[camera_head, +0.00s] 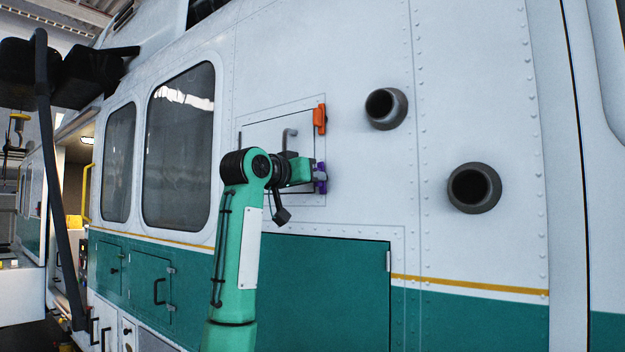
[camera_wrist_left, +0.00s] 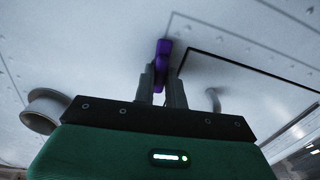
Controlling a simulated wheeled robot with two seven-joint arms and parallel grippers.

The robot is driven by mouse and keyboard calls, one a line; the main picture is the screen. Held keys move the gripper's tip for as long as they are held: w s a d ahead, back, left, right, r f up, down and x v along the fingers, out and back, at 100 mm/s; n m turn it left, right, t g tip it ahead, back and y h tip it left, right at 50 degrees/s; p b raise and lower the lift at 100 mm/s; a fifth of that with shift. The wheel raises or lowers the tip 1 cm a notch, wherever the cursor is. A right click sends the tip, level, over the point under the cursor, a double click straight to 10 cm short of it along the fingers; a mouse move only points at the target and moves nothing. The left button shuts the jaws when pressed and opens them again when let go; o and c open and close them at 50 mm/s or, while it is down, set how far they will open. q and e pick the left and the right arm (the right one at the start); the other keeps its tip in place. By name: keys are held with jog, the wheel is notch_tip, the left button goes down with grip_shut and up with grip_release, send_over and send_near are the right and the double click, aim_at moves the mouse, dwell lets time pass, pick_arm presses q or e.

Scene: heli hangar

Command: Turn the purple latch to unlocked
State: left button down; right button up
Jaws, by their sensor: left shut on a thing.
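The purple latch (camera_head: 320,179) sits at the lower right edge of a small square panel (camera_head: 262,135) on the white helicopter side. My left gripper (camera_head: 309,176) reaches it from the left and is shut on it. In the left wrist view the purple latch (camera_wrist_left: 162,52) shows between the two dark fingers of my left gripper (camera_wrist_left: 161,80). The fingers hide part of the latch, so its full turn is hard to tell. An orange latch (camera_head: 320,119) sits at the panel's upper right edge. My right gripper is not in view.
A grey handle (camera_head: 288,137) stands out from the panel just above my left gripper. Two round dark pipes (camera_head: 386,108) (camera_head: 474,188) jut from the wall to the right. A green door (camera_head: 330,290) lies below. The wall between panel and pipes is clear.

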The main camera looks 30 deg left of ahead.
pick_arm(q)
jog(key=shift+f+m, duration=0.15)
jog(key=shift+m, duration=0.35)
jog(key=c, duration=1.5)
grip_release()
jog(key=shift+o, duration=0.3)
jog(key=shift+s, duration=0.15)
